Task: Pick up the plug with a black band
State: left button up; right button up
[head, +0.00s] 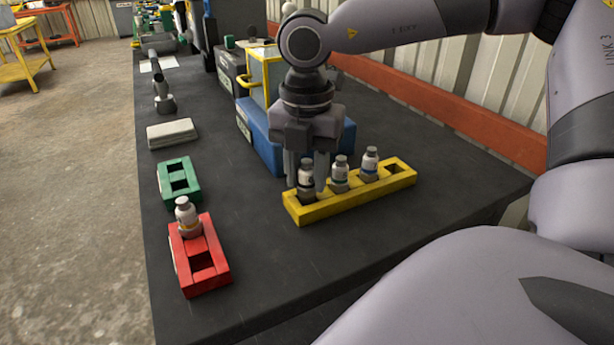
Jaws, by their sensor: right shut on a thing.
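The plug with a black band (306,174) is a small pale bottle-shaped piece with a grey cap, upright at the left end of the yellow rack (345,201). My right gripper (306,172) points down over it and is shut on it, one finger on each side. The plug is still at the rack; whether its base is clear of the slot cannot be told. A plug with a greenish band (340,171) and one with a blue band (370,161) stand in the same rack to the right. My left gripper is not in view.
A red rack (216,279) holds another pale plug (187,213) in its far slot; its near slot is empty. A green rack (163,183) has empty slots. A blue box (258,135) stands behind my gripper. The table (255,265) is clear in front.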

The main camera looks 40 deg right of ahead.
notch_tip(320, 180, up, 21)
jog(key=p, duration=0.4)
jog(key=shift+r, duration=0.15)
